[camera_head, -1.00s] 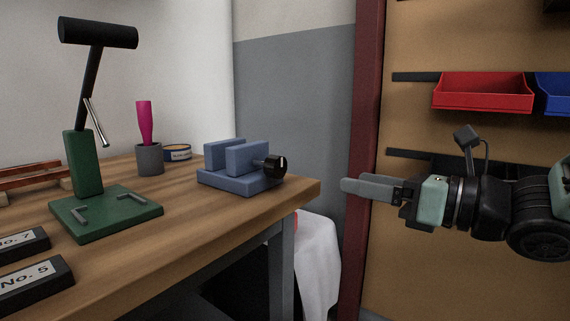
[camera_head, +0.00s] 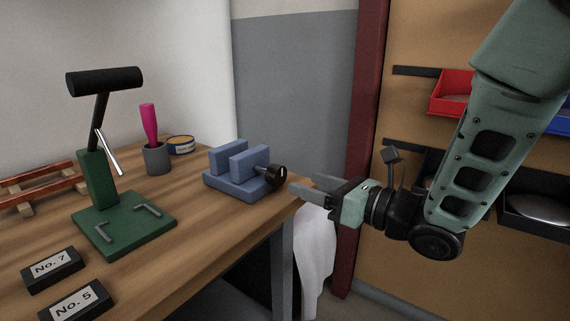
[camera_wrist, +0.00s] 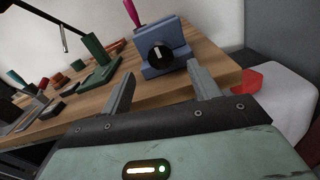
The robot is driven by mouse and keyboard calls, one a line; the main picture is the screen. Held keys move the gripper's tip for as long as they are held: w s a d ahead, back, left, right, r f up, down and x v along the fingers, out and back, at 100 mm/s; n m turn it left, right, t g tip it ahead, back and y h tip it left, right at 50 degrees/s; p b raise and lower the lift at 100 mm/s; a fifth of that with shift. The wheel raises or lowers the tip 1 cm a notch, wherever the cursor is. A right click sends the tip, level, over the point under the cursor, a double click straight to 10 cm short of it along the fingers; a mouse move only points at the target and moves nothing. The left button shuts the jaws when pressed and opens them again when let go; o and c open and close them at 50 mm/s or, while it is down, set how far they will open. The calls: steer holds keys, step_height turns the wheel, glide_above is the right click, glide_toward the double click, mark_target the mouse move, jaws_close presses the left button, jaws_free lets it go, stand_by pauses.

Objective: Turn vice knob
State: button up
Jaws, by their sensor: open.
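The blue vice (camera_head: 238,172) stands on the wooden bench near its right end. Its black knob (camera_head: 276,177) with a pale mark faces right, toward my gripper. My gripper (camera_head: 304,186) is open and empty, just right of the knob and apart from it. In the wrist view the vice (camera_wrist: 168,42) is ahead, with the knob (camera_wrist: 161,54) beyond and between the two fingertips (camera_wrist: 160,78). The knob's pale mark stands roughly upright there.
A green stand with a black-topped lever (camera_head: 122,222) is on the bench left of the vice. A grey cup (camera_head: 157,159) with a pink-handled tool and a round tin (camera_head: 181,145) stand behind. Red and blue bins (camera_head: 450,92) hang at right. A white cloth (camera_head: 314,250) hangs below the bench end.

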mark_target(282, 176)
steer(key=x, duration=0.6)
steer(key=shift+w+a+f+b, duration=0.15)
steer(key=shift+w+a+b, duration=0.05)
steer(key=shift+a+b, duration=0.15)
steer(key=c, duration=1)
